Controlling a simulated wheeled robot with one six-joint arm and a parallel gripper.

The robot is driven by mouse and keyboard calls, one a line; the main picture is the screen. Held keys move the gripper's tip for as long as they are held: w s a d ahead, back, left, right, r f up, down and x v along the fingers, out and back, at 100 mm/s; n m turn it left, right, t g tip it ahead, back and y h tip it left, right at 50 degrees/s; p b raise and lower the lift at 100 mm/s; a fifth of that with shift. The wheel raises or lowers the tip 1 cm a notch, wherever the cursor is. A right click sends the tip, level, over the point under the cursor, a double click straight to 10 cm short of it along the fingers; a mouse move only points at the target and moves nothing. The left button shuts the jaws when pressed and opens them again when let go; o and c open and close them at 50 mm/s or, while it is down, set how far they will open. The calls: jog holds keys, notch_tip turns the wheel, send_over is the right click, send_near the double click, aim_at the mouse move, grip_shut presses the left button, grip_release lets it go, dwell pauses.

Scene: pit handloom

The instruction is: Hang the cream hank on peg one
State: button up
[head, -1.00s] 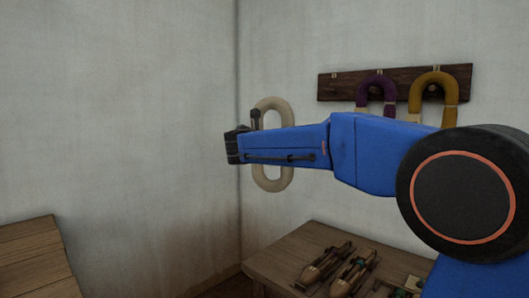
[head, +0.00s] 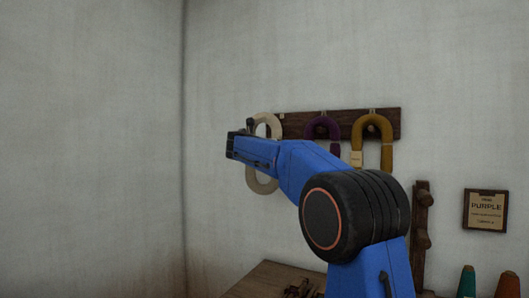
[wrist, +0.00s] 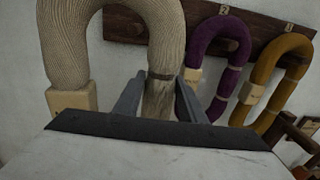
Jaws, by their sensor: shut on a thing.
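The cream hank (head: 262,186) is a tall pale loop in front of the left end of the dark peg board (head: 347,116). In the wrist view the cream hank (wrist: 66,50) arches at upper left, with a pale tag on its left leg. My gripper (wrist: 160,102) is shut on its right leg, below a brown tie. In the head view my gripper (head: 240,143) crosses in front of the loop.
A purple hank (head: 323,126) and a mustard hank (head: 371,124) hang on the board to the right. A wooden table (head: 262,279) stands below. A post with pegs (head: 421,235) and a sign (head: 485,209) are further right. The left wall is bare.

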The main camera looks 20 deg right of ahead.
jog(key=f+x, duration=0.1)
jog(key=x, duration=1.4)
jog(key=shift+w+f, duration=0.3)
jog(key=shift+w, duration=0.05)
dwell(0.8)
jog(key=shift+w+f, duration=0.1)
jog(key=shift+f, duration=0.1)
dwell(0.3)
jog(key=o, duration=1.3)
jog(key=shift+d+f, duration=0.1)
jog(key=shift+f, duration=0.05)
jog(key=shift+c, duration=0.2)
jog(key=shift+r, duration=0.25)
